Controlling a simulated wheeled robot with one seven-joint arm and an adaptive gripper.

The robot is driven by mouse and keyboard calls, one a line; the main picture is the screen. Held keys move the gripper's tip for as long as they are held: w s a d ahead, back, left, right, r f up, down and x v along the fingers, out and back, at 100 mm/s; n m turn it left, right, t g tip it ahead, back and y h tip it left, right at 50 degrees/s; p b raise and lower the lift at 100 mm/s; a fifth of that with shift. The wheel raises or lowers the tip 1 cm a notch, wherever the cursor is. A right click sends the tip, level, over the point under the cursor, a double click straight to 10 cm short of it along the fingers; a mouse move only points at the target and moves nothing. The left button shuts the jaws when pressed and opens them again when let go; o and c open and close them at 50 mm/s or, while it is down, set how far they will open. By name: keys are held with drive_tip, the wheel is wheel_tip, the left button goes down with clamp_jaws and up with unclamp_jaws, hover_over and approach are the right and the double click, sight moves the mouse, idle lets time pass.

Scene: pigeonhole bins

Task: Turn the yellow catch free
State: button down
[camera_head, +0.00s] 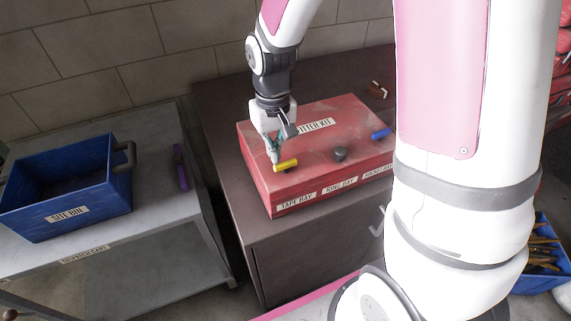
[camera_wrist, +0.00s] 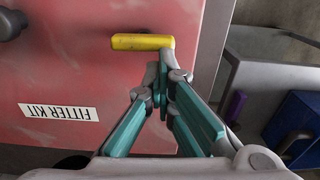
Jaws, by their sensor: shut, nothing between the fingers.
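The yellow catch (camera_head: 286,165) is a short bar on the lid of the red fitter kit box (camera_head: 323,151), near its front left corner. In the wrist view the catch (camera_wrist: 143,42) lies crosswise just beyond my fingertips. My gripper (camera_head: 275,163) is over the lid, pointing down, at the catch's left end. In the wrist view my gripper (camera_wrist: 164,55) is shut and empty, with its tips at one end of the catch. I cannot tell whether they touch it.
A blue catch (camera_head: 381,134) and a dark round knob (camera_head: 340,154) are also on the lid. The box stands on a dark cabinet (camera_head: 225,130). A blue site bin (camera_head: 110,205) and a purple object (camera_head: 181,167) are on the grey bench (camera_head: 150,215) at left.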

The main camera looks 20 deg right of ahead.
drive_tip(key=shift+d+f, duration=0.5)
drive_tip(key=shift+f, duration=0.1)
drive_tip(key=shift+r, duration=0.15)
wheel_tip(320, 180, up, 6)
drive_tip(key=p, duration=0.3)
drive_tip(key=shift+w, duration=0.25)
drive_tip(key=shift+a, duration=0.1)
wheel_tip(320, 180, up, 12)
idle(0.5)
drive_tip(key=s+r+t, duration=0.2)
drive_tip(key=s+r, duration=0.2)
drive_tip(key=s, duration=0.6)
drive_tip(key=s+r+t, duration=0.3)
drive_tip(key=s+r, duration=0.1)
drive_tip(key=s, duration=0.6)
drive_tip(key=shift+s+d+m, duration=0.25)
drive_tip(key=shift+d+m, duration=0.05)
drive_tip(key=shift+d, duration=0.15)
